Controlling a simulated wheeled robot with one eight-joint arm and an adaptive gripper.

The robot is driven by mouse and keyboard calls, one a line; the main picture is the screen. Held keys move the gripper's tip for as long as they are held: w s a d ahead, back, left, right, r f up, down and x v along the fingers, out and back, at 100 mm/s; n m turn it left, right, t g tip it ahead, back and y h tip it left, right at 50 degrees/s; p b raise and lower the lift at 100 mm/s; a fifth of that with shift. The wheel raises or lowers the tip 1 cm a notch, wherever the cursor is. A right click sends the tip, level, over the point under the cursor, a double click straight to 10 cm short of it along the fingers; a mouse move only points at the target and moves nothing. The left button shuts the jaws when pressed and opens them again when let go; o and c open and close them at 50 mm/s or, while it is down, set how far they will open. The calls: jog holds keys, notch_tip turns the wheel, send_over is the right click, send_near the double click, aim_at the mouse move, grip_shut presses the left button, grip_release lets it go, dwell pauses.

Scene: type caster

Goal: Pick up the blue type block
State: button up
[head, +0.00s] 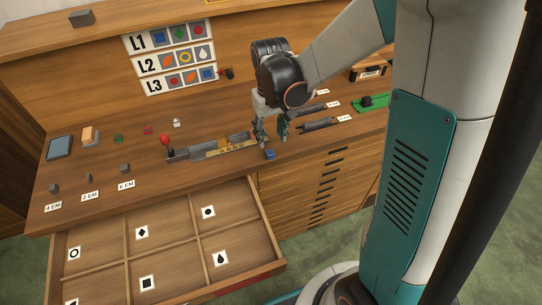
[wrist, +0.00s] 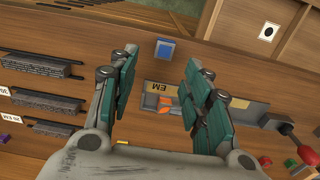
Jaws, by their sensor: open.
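The blue type block (head: 270,154) lies on the wooden worktop near its front edge, right of the open drawer's back corner. In the wrist view the blue block (wrist: 165,49) sits beyond the fingertips, roughly between their lines. My gripper (head: 271,138) points down over the worktop just behind the block. Its teal fingers (wrist: 155,68) are spread wide, with nothing between them. The block appears apart from both fingers.
A composing stick (head: 225,147) with a red-knobbed lever (head: 165,140) lies left of my gripper. An open drawer (head: 172,236) with marked compartments juts out in front. Dark type strips (head: 318,125) lie to the right. Grey spacers (head: 124,168) stand at the left.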

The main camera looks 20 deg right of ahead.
aim_at(270, 154)
jog(key=f, duration=0.2)
jog(key=f+b, duration=0.1)
jog(key=f, duration=0.1)
jog(key=f+b, duration=0.1)
jog(key=f, duration=0.1)
jog(key=shift+w+a+f, duration=0.15)
jog(key=shift+a+f, duration=0.05)
jog(key=shift+a, duration=0.05)
grip_shut()
